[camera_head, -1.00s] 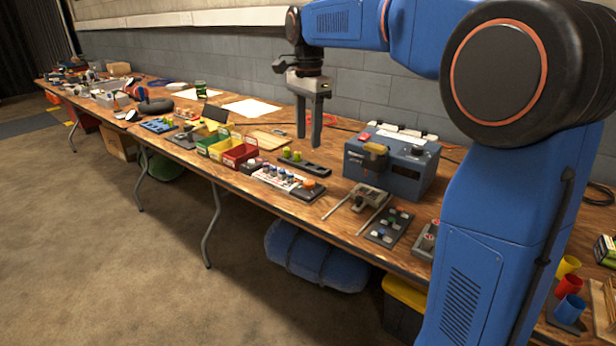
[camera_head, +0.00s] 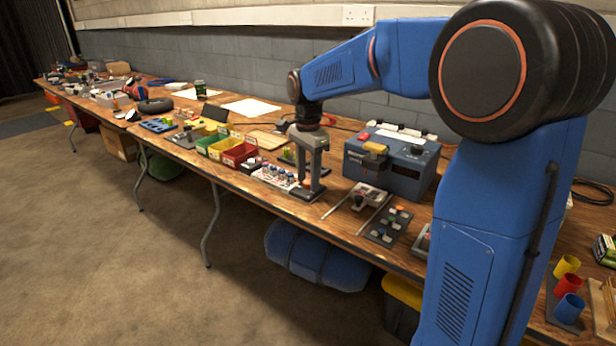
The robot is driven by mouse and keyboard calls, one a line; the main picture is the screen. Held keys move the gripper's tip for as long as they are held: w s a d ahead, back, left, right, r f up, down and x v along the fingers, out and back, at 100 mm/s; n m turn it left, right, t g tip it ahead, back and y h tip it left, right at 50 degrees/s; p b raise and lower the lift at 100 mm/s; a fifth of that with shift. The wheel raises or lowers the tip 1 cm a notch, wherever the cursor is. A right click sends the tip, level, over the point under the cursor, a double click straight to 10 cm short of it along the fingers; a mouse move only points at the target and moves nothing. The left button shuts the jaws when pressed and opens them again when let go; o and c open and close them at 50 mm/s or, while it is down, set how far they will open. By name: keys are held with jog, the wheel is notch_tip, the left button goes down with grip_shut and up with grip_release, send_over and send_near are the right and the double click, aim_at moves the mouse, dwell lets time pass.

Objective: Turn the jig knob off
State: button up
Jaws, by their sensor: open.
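My gripper (camera_head: 308,182) points straight down over a small dark block (camera_head: 305,195) at the front edge of the bench. Its two fingers are apart and come down on either side of the block's orange knob (camera_head: 308,184). The fingers hide most of the knob, so I cannot tell whether they touch it or how it is turned. No label marks this block as the jig. A grey fixture with rods (camera_head: 366,195) lies just to the right, with a dark knob-like part on top.
A blue box-shaped device (camera_head: 390,178) stands behind and right of the gripper. Red bin (camera_head: 238,153), small bottles on a white tray (camera_head: 275,177) and a dark bar stand close on the left. A dark panel with switches (camera_head: 388,224) lies at right.

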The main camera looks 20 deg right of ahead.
jog(key=c, duration=1.1)
jog(key=shift+o, duration=0.2)
jog(key=shift+n, duration=0.4)
jog(key=n, duration=1.6)
jog(key=shift+d+n, duration=0.1)
jog(key=shift+n, duration=0.2)
jog(key=n, duration=0.6)
jog(key=shift+n, duration=0.4)
